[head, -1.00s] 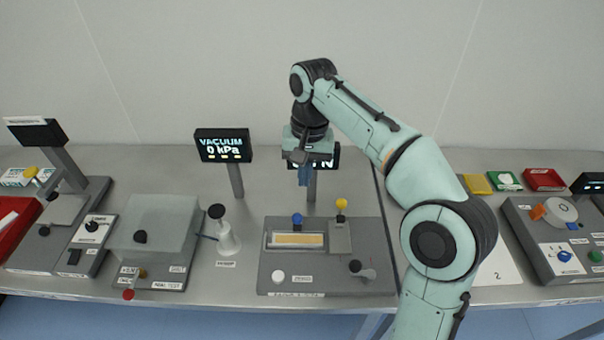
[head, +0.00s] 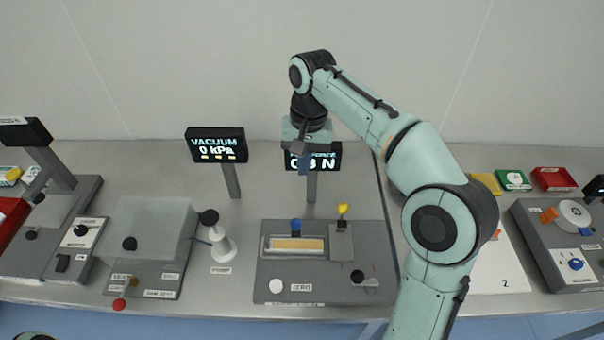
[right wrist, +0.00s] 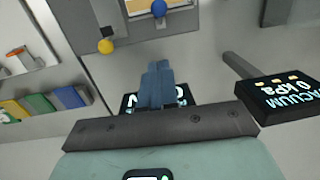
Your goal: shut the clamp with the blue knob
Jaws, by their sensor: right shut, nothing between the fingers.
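The blue knob (head: 296,226) stands at the back edge of a light strip on the grey force tester (head: 330,285). It also shows at the top of the right wrist view (right wrist: 159,8). A yellow knob (head: 342,209) stands to its right, also in the right wrist view (right wrist: 106,46). My right gripper (head: 303,170) is above and behind the blue knob, in front of the force display (head: 331,158), touching neither knob. Its blue fingers (right wrist: 156,72) are together and empty. Whether the blue-knob clamp is open or shut is hard to tell. My left gripper is not visible.
A vacuum display (head: 217,145) reading 0 kPa stands to the left. A white post with a black ball (head: 221,246) and a clear-covered box (head: 150,235) stand left of the tester. A dial device (head: 572,240) and small coloured trays (head: 553,179) are at the right.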

